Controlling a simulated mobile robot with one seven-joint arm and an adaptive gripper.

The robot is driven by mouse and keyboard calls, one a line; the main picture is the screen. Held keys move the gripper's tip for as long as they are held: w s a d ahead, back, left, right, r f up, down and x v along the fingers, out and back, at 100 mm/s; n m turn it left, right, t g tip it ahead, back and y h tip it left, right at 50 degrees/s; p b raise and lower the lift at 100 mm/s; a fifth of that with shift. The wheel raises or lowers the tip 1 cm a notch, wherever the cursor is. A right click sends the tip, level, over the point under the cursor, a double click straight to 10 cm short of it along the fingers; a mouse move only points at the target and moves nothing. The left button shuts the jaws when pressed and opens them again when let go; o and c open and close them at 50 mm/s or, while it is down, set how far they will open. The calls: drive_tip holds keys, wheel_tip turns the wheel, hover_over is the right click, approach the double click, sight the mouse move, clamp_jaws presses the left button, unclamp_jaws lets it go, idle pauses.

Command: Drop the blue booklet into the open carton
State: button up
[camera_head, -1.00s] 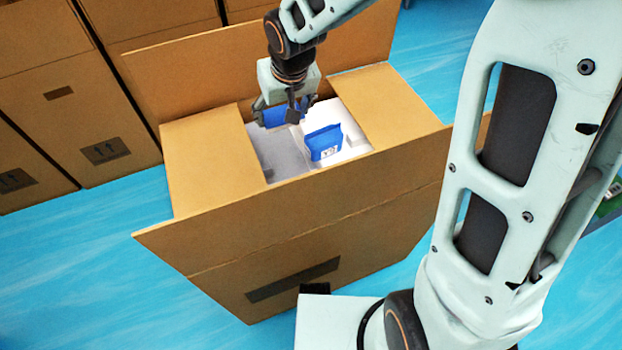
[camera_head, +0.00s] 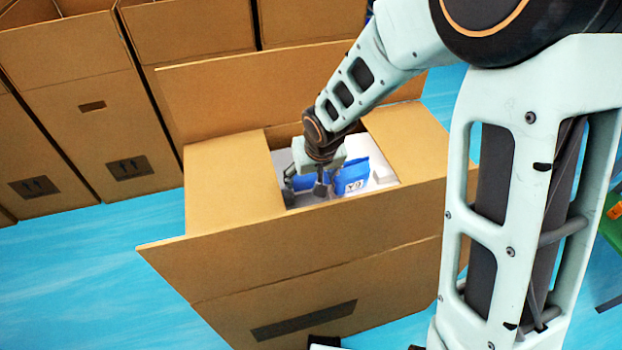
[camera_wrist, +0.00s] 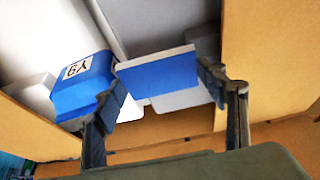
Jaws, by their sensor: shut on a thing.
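The open carton (camera_head: 300,245) stands on the blue floor with its flaps spread. My gripper (camera_head: 305,190) reaches down into its opening. In the wrist view, my gripper (camera_wrist: 163,84) is shut on the blue booklet (camera_wrist: 158,74), which has a pale top edge and spans between the two fingertips. In the head view the booklet is mostly hidden by the fingers. Whether it touches anything beneath cannot be told.
A blue item with a white label (camera_head: 351,177) sits inside the carton, right beside my gripper; it also shows in the wrist view (camera_wrist: 82,90). Pale grey and white contents lie around it. More cartons (camera_head: 90,110) stand behind. The carton's raised back flap (camera_head: 255,92) is near my arm.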

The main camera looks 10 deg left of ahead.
drive_tip(key=shift+f+b, duration=0.45)
drive_tip(key=shift+f, duration=0.2)
drive_tip(key=o, duration=1.3)
drive_tip(key=shift+c, duration=0.2)
drive_tip(key=shift+r, duration=0.1)
